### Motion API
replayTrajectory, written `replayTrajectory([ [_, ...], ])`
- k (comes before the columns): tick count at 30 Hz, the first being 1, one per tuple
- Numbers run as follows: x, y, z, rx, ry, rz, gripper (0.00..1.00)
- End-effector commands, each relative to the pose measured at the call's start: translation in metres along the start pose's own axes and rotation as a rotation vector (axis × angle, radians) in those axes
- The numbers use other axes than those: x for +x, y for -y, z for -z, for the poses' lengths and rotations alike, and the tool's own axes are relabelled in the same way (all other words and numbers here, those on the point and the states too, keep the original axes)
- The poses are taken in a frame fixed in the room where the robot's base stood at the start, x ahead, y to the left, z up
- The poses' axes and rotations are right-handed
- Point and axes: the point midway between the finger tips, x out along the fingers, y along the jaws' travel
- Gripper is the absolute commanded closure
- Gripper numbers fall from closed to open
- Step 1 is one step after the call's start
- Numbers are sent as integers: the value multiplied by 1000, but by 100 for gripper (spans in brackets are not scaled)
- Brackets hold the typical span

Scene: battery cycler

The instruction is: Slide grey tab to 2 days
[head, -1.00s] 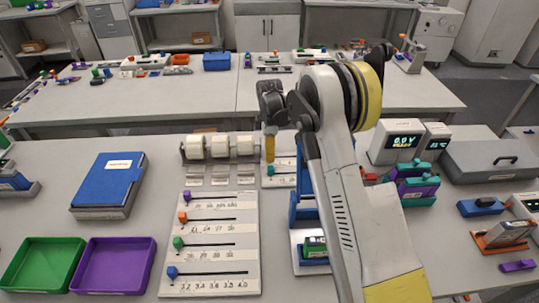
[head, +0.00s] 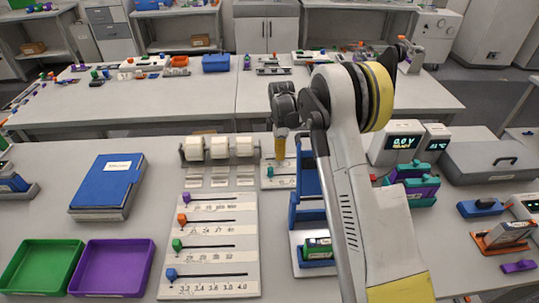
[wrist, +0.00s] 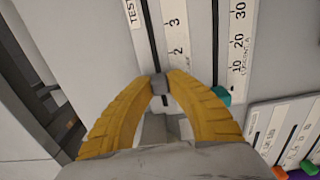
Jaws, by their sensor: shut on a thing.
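My gripper (wrist: 161,80) is shut on the grey tab (wrist: 160,88) in the wrist view, with its yellow fingertips on either side of it. The tab sits in the dark slot of a white slider board (wrist: 188,28), a little short of the printed 2; a 3 stands farther along the slot. In the head view my yellow gripper fingers (head: 279,150) point down over the back part of the small slider board (head: 268,184). The grey tab cannot be made out there.
A teal tab (wrist: 223,96) sits in the neighbouring slot marked 10, 20, 30. A blue stand (head: 308,208) rises close to the right of the board in the head view. A roll holder (head: 220,148) stands to the left. A larger slider board (head: 245,275) lies in front.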

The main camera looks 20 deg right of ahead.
Motion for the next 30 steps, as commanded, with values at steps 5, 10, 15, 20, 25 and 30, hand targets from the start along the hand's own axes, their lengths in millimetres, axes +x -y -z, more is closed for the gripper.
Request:
replayTrajectory([
  [5, 2, 0, -30, 4, 1, 1, 100],
  [10, 1, 1, -34, 0, 0, 1, 100],
  [15, 1, 1, -33, 0, 0, 1, 100],
  [20, 1, 1, -33, 1, 0, 1, 59],
  [25, 1, 0, -33, 1, 0, 1, 59],
  [30, -9, 0, -33, 1, 0, 0, 59],
])
